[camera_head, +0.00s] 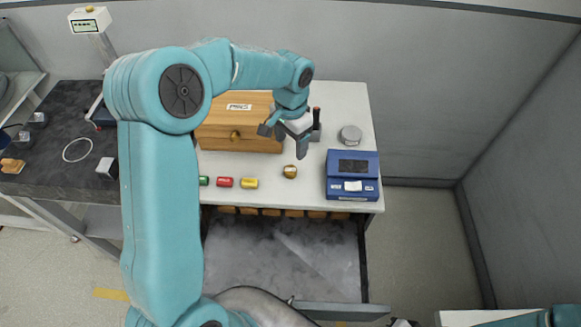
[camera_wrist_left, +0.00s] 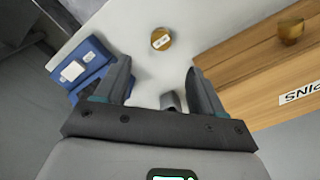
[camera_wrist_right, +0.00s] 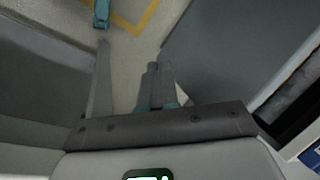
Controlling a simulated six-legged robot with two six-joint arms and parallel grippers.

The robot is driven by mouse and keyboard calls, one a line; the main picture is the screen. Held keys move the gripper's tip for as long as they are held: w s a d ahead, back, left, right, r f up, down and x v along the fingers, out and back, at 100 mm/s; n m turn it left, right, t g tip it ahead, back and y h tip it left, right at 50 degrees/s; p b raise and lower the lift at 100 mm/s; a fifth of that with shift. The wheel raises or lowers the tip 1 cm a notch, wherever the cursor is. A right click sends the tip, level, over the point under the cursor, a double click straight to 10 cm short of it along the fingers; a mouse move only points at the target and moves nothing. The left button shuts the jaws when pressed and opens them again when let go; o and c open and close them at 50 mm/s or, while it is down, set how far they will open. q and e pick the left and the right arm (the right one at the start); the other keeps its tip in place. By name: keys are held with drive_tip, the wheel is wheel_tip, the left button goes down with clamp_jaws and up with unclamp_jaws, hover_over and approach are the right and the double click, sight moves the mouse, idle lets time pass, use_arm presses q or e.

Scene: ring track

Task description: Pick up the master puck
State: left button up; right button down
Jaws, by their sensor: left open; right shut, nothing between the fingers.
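A small brass-coloured round puck (camera_head: 290,171), seemingly the master puck, sits on the white tabletop in front of the wooden drawer box. It also shows in the left wrist view (camera_wrist_left: 161,40), with a white label on top whose mark is too small to read. My left gripper (camera_head: 284,143) is open and empty above the table, behind the puck in the head view. In the left wrist view, the puck lies beyond the gap between the left fingertips (camera_wrist_left: 158,72), apart from them. My right gripper (camera_wrist_right: 159,70) is shut and empty, above the floor.
The wooden drawer box (camera_head: 229,140) stands left of my gripper, a blue device (camera_head: 352,187) right of the puck. A grey round object (camera_head: 351,134) stands behind the device. Green, red (camera_head: 225,182) and yellow small cylinders lie near the front edge.

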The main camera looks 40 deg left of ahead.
use_arm(q)
hover_over(290, 170)
drive_tip(key=f, duration=0.5)
drive_tip(key=shift+s+d+f+p, duration=0.2)
drive_tip(key=shift+d+f+p, duration=0.05)
drive_tip(key=shift+f+p, duration=0.05)
drive_tip(key=shift+w+a+f, duration=0.1)
drive_tip(key=shift+f, duration=0.2)
wheel_tip(290, 170, down, 4)
drive_tip(key=shift+a+f+p, duration=0.15)
drive_tip(key=shift+f+p, duration=0.1)
drive_tip(key=shift+p, duration=0.75)
drive_tip(key=shift+w+a+f, duration=0.1)
drive_tip(key=shift+w+f, duration=0.1)
drive_tip(key=shift+f, duration=0.1)
drive_tip(key=shift+s, duration=0.1)
drive_tip(key=c, duration=1.3)
